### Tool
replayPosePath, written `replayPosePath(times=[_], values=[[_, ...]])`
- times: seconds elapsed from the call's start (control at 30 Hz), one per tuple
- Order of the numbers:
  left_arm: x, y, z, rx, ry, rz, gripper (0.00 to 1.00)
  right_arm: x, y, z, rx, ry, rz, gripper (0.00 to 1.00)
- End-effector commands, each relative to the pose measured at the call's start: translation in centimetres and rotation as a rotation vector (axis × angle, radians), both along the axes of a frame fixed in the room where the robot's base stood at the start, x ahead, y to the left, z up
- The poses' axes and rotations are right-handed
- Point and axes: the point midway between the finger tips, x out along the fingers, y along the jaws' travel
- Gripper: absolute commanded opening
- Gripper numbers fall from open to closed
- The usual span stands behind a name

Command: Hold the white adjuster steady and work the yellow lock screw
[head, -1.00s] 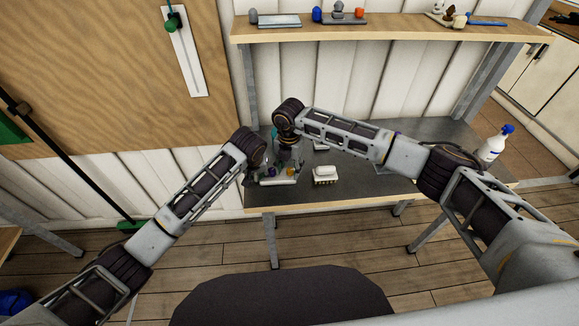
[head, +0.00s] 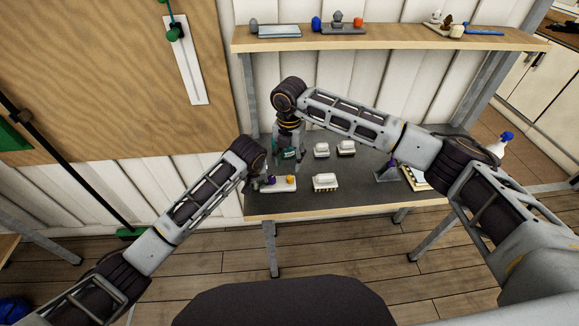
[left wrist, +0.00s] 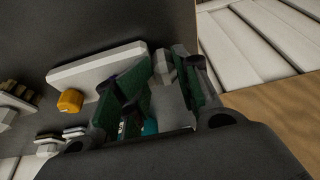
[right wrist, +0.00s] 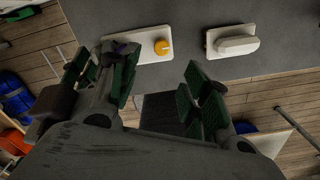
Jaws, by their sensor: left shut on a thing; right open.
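The yellow lock screw (head: 290,179) is a round knob on a pale plate (head: 280,186) at the bench's front left. It also shows in the left wrist view (left wrist: 69,101) and in the right wrist view (right wrist: 162,47). My left gripper (head: 262,180) is shut at the plate's left end on a pale block (left wrist: 163,68), apparently the white adjuster, mostly hidden by the fingers. A purple piece (head: 271,180) sits beside it. My right gripper (head: 288,155) is open and empty, behind and above the plate. The screw shows beyond its fingertips (right wrist: 160,80), not touched.
A white block on a base (head: 325,181) stands right of the plate, with two similar ones (head: 321,149) (head: 345,147) behind. A stand with a purple knob (head: 390,170) is farther right. A shelf (head: 390,40) runs above the bench. The bench's middle right is clear.

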Motion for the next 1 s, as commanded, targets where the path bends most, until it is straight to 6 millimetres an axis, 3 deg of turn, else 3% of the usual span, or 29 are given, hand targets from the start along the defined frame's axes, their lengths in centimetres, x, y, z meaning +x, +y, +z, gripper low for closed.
replayPosePath(times=[0.03,0.3,0.77,0.8,1.0], values=[[-0.4,0.2,-1.0,0.007,0.016,0.001,0.00,0.1,0.0,0.7,0.000,-0.002,0.000,0.47],[-0.4,0.2,-1.0,0.007,0.016,0.001,0.00,-0.1,0.0,3.1,0.000,-0.001,-0.001,0.47],[-0.4,0.2,-1.0,0.007,0.016,0.001,0.00,-0.1,0.0,3.4,0.000,-0.001,-0.001,0.47],[-0.4,0.2,-1.0,0.007,0.016,0.001,0.34,-0.1,0.0,3.4,0.000,-0.001,-0.001,0.47],[-0.4,0.1,-0.9,0.006,0.016,0.000,0.59,-0.1,0.0,3.4,0.000,-0.001,-0.001,0.47]])
